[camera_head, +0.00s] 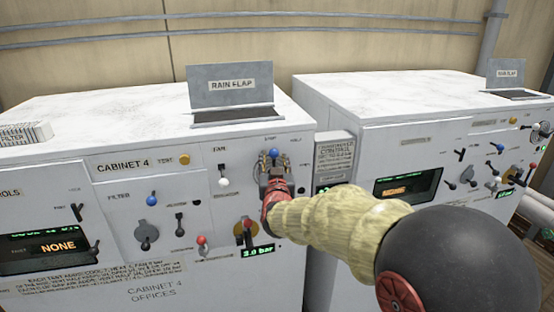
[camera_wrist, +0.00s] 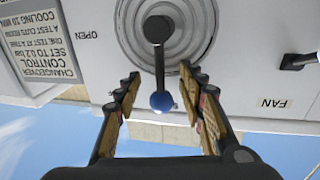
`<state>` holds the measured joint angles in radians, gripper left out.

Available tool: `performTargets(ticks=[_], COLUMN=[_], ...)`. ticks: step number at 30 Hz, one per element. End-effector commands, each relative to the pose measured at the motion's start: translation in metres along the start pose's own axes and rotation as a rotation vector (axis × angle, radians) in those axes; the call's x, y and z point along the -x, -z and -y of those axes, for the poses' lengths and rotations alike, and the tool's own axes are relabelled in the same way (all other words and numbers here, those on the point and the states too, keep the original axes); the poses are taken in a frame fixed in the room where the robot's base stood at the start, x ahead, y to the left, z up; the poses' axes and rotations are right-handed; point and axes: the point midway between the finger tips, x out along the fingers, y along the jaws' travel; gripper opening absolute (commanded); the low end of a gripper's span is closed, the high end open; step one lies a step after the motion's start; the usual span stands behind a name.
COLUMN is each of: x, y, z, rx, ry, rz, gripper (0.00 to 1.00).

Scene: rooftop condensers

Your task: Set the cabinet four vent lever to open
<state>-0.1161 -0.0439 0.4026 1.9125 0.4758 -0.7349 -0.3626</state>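The cabinet four vent lever is a dark arm with a blue ball knob (camera_wrist: 161,101) on a round ringed plate (camera_wrist: 190,35). The wrist view is upside down; there the lever points straight down, away from the OPEN label at the left. In the head view its blue knob (camera_head: 273,152) stands at the top of the plate, which my gripper mostly hides. My gripper (camera_wrist: 160,76) is open, one finger on each side of the knob, with a gap on both sides. The head view shows my gripper (camera_head: 274,168) in front of the lever.
Cabinet 4 (camera_head: 150,290) carries other controls nearby: a white-knobbed fan lever (camera_head: 223,181), a red-knobbed lever (camera_head: 201,240), a blue-knobbed filter lever (camera_head: 152,200) and a pressure display (camera_head: 258,251). A changeover sign (camera_head: 334,158) and a second cabinet (camera_head: 400,110) stand to the right.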

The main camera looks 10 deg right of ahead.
Motion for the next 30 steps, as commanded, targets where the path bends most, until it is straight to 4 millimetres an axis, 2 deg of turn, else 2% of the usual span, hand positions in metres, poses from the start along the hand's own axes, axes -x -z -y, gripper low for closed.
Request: performTargets(ticks=[7, 27, 30], x=[-0.0004, -0.0002, -0.0002], y=[-0.0006, -0.0005, -0.0003], z=[0.0, -0.0002, -0.0002], rx=[0.0, -0.001, -0.001], ry=[0.0, 0.0, 0.0], rz=[0.001, 0.001, 0.0], gripper=[0.39, 0.01, 0.0])
